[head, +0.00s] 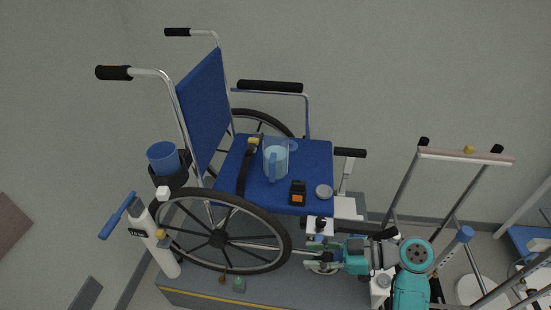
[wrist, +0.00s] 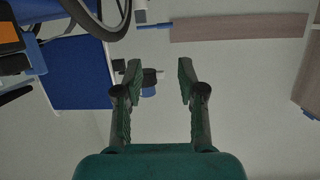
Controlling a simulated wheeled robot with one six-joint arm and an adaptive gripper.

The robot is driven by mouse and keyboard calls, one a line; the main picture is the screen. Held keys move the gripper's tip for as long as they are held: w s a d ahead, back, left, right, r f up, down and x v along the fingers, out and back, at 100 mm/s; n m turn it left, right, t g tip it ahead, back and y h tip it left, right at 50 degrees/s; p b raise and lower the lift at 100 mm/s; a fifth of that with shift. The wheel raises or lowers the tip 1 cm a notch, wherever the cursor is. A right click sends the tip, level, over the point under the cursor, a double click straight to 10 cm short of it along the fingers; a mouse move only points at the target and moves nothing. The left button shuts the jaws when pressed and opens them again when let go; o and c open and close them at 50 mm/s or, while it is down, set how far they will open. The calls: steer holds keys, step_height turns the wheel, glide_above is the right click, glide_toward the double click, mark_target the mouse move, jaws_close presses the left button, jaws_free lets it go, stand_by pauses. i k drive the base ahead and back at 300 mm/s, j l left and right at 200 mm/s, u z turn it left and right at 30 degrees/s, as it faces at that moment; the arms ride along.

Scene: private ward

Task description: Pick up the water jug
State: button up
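The water jug (head: 275,160) is a pale, see-through jug with a blue handle. It stands upright on the blue seat of the wheelchair (head: 228,160) in the head view. I cannot make it out in the wrist view. My gripper (head: 307,258) is at the near side of the wheelchair, below the seat and apart from the jug, pointing left. In the wrist view its two fingers (wrist: 159,72) are spread with nothing between them.
A black and orange device (head: 298,192) and a round grey tin (head: 324,192) share the seat, near the jug. The large wheel (head: 219,232) stands left of my gripper. A blue cup (head: 163,156) sits in a holder. A walker frame (head: 465,157) stands right.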

mark_target(276, 145)
steer(key=i, duration=1)
